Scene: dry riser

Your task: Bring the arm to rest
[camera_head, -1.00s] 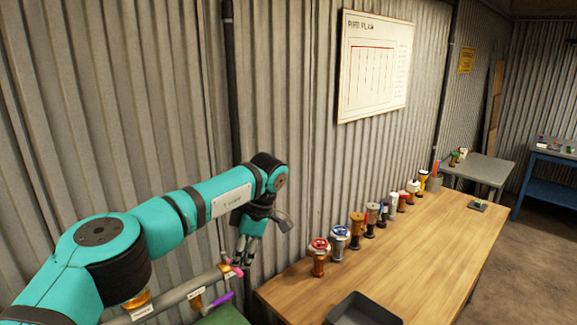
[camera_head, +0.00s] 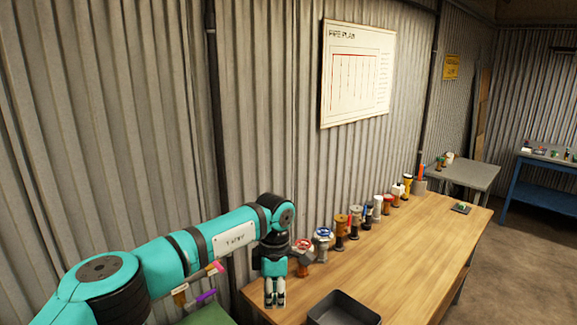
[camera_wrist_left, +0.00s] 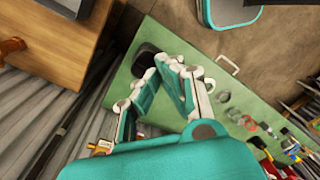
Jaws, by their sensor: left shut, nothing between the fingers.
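My left arm (camera_head: 160,265), teal with black joints, reaches in from the lower left in the head view. My left gripper (camera_head: 274,298) hangs fingers down in front of the near left corner of the wooden table. Its fingers are shut and hold nothing. In the left wrist view the gripper (camera_wrist_left: 170,66) shows its fingertips close together above a green surface (camera_wrist_left: 172,30). My right gripper is not in view.
Several valves line the back of the wooden table (camera_head: 400,245), the nearest with a red handwheel (camera_head: 303,250). A dark tray (camera_head: 345,310) stands at its front. Behind the arm is a corrugated wall with a pipe plan board (camera_head: 357,75). Grey (camera_head: 465,175) and blue tables stand farther right.

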